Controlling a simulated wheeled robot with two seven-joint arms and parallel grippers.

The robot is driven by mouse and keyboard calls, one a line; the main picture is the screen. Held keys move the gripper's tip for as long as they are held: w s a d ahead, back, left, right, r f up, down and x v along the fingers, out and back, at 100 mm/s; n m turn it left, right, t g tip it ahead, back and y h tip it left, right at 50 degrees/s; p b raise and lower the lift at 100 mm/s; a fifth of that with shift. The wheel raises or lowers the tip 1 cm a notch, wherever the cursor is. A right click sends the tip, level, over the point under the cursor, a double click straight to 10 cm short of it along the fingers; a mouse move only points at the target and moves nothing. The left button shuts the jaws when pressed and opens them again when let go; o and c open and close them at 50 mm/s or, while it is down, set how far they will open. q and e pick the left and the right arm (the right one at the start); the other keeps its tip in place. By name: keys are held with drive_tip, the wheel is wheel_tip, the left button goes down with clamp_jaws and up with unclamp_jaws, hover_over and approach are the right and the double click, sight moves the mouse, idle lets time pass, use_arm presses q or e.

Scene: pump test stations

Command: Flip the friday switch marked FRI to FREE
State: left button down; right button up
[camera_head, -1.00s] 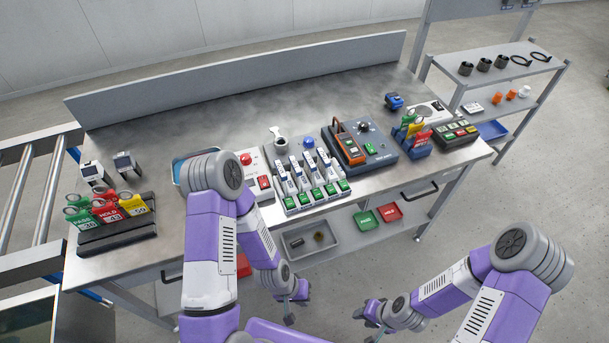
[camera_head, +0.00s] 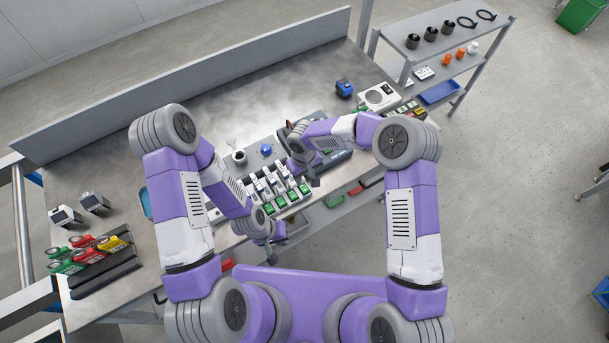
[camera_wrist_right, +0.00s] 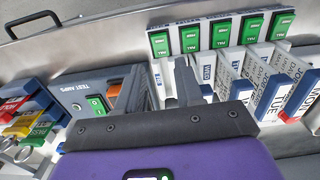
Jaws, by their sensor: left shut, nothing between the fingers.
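The row of day switches (camera_head: 275,183) stands on the bench as several white levers with blue ends and green plates in front. In the right wrist view the TUE lever (camera_wrist_right: 270,94) and MON lever (camera_wrist_right: 298,92) are legible at the right; the FRI marking is not readable. The leftmost green plate (camera_wrist_right: 160,43) lies beyond my right gripper's fingers. My right gripper (camera_wrist_right: 166,75) appears open, at the left end of the row there; in the head view it (camera_head: 312,178) is at the row's right end. My left gripper (camera_head: 268,240) is shut and empty, near the bench's front edge.
A test-amps box (camera_wrist_right: 85,95) stands close beside my right gripper. Colored tags (camera_wrist_right: 28,115) stand beyond it. A tag rack (camera_head: 108,270) is at the bench's left.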

sight(304, 188)
wheel_tip(304, 188, down, 6)
drive_tip(key=shift+s+f, duration=0.15)
drive_tip(key=shift+f, duration=0.1)
